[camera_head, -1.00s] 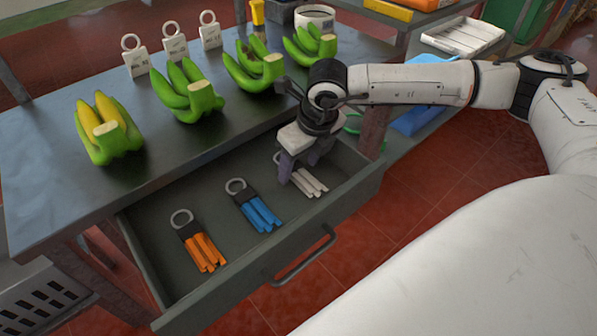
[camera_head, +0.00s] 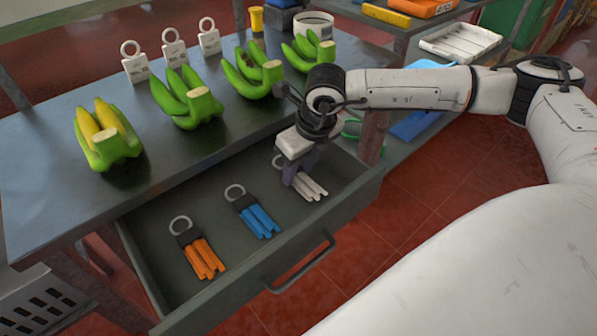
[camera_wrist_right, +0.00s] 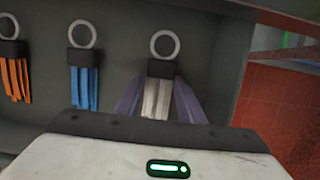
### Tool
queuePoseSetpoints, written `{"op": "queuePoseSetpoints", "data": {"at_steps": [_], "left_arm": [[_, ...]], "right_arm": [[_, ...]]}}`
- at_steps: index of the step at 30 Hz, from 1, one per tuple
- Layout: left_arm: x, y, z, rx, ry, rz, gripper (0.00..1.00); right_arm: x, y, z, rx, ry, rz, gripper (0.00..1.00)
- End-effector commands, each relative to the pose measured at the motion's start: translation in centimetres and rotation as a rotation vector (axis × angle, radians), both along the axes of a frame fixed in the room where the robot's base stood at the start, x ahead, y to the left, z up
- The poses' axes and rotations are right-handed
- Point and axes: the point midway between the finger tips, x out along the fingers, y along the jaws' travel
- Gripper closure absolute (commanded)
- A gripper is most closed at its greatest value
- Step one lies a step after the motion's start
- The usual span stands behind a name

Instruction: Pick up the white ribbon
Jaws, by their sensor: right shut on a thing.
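The white ribbon (camera_head: 311,187) has several pale strips, a dark clasp and a ring, and is at the right end of the open drawer (camera_head: 165,283). My right gripper (camera_head: 290,176) is down in the drawer, shut on the white ribbon just below its clasp. In the right wrist view, the white ribbon (camera_wrist_right: 157,98) shows between the two purple-grey fingers (camera_wrist_right: 158,102), with its ring above. In the head view the gripper partly hides the clasp and ring. My left gripper is not in view.
A blue ribbon (camera_head: 258,219) and an orange ribbon (camera_head: 203,257) lie in the same drawer to the left. Several banana bunches (camera_head: 187,100) and white ring-topped tags (camera_head: 175,50) stand on the tabletop (camera_head: 50,135) behind. The drawer's front handle (camera_head: 303,262) sticks out.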

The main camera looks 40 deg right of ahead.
Motion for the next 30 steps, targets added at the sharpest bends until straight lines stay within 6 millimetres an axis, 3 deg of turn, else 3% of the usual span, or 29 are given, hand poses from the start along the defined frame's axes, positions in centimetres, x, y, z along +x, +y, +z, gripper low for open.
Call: {"op": "queuePoseSetpoints", "data": {"at_steps": [21, 30], "left_arm": [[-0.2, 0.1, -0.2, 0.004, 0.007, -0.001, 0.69], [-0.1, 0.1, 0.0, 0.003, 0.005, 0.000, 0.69]], "right_arm": [[0.1, 0.1, 14.0, 0.001, -0.005, 0.001, 0.86], [0.0, 0.0, 17.0, 0.000, -0.002, 0.001, 0.86]]}}
